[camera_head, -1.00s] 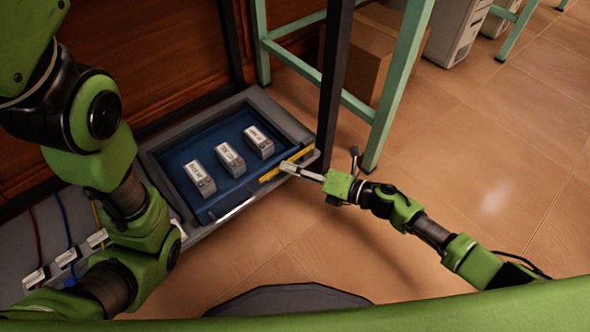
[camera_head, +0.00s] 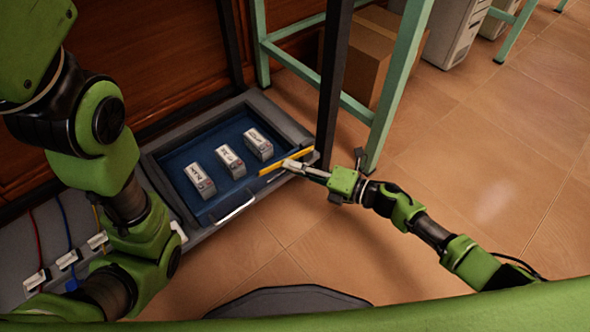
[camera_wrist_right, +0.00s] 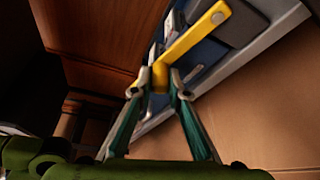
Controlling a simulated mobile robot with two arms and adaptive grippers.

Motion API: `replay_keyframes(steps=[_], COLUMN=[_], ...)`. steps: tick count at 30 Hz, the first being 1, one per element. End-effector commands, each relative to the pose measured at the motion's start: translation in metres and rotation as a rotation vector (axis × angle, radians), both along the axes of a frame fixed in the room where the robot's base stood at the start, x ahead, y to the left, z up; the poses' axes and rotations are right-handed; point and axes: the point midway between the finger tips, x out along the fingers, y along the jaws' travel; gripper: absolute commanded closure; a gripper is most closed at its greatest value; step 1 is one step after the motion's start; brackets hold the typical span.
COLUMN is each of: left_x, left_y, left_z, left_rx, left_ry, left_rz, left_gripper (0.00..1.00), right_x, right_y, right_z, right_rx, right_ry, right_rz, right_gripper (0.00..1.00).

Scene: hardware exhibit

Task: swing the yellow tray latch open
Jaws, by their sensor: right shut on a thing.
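The yellow tray latch (camera_head: 272,168) is a flat bar at the right front corner of the blue-lined tray (camera_head: 208,236). It lies slanted along the rim, its left part over the tray opening. In the right wrist view the latch (camera_wrist_right: 192,38) has a round pivot at its upper end and a stub at its lower end. My right gripper (camera_head: 291,165) reaches in from the right, and in the wrist view its fingertips (camera_wrist_right: 160,85) are shut on that stub. My left arm crosses the left side of the head view; its gripper is out of view.
Several white boxes (camera_head: 230,162) stand in the tray, which has a pale front handle (camera_head: 236,208). A dark post (camera_head: 332,90) and green table legs (camera_head: 395,90) rise close behind the latch. A cardboard box (camera_head: 355,58) is under the table. The floor at right is clear.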

Motion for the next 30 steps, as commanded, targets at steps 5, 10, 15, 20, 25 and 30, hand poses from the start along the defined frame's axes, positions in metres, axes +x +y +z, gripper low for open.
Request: replay_keyframes(steps=[5, 10, 15, 20, 25, 30], left_x=[0.004, 0.008, 0.008, 0.008, 0.007, 0.006], left_y=[0.0, 0.0, 0.0, 0.0, 0.0, 0.0], left_z=[0.0, -0.002, -0.002, -0.001, -0.001, 0.0], left_rx=[0.0, 0.001, 0.002, 0.001, 0.001, 0.0], left_ry=[0.008, 0.019, 0.019, 0.018, 0.015, 0.013], left_rz=[0.001, 0.001, 0.002, 0.002, 0.002, 0.001], left_gripper=[0.6, 0.6, 0.6, 0.6, 0.6, 0.6], right_x=[0.009, 0.013, 0.018, 0.022, 0.025, 0.028], right_y=[-0.005, -0.01, -0.017, -0.022, -0.027, -0.031], right_z=[0.018, 0.031, 0.041, 0.048, 0.054, 0.057], right_rx=[0.138, 0.269, 0.387, 0.482, 0.526, 0.524], right_ry=[0.092, 0.185, 0.271, 0.338, 0.371, 0.367], right_rz=[-0.012, -0.013, -0.014, -0.013, -0.013, -0.012], right_gripper=[1.0, 1.0, 1.0, 1.0, 1.0, 1.0])
